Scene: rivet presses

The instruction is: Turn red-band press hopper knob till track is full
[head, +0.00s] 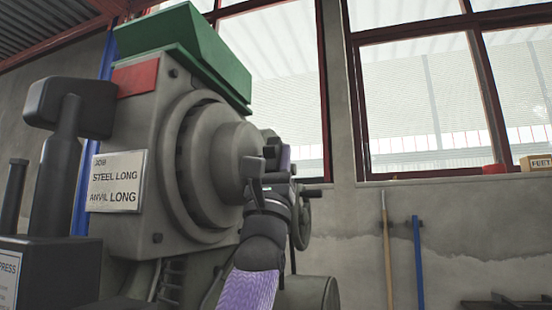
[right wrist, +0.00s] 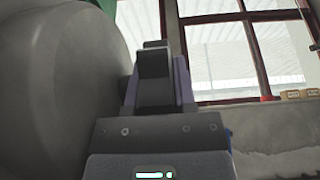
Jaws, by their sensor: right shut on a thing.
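The press with the red band (head: 137,77) stands at left centre in the head view, with a green hopper (head: 185,40) on top. A large round grey drum (head: 210,150) sits on its face and also fills the left of the right wrist view (right wrist: 65,85). My right gripper (head: 268,165) is at the drum's hub, its fingers shut on a dark knob. The knob (right wrist: 154,64) shows between the fingers in the right wrist view. The fingers hide part of it. I cannot make out the track or its fill. My left gripper is not in view.
A white plate (head: 116,182) on the press reads "STEEL LONG, ANVIL LONG". A dark block on a post (head: 70,103) stands close at left. A yellow pole (head: 388,250) and a blue pole (head: 418,260) lean on the back wall. Space right of my right arm looks open.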

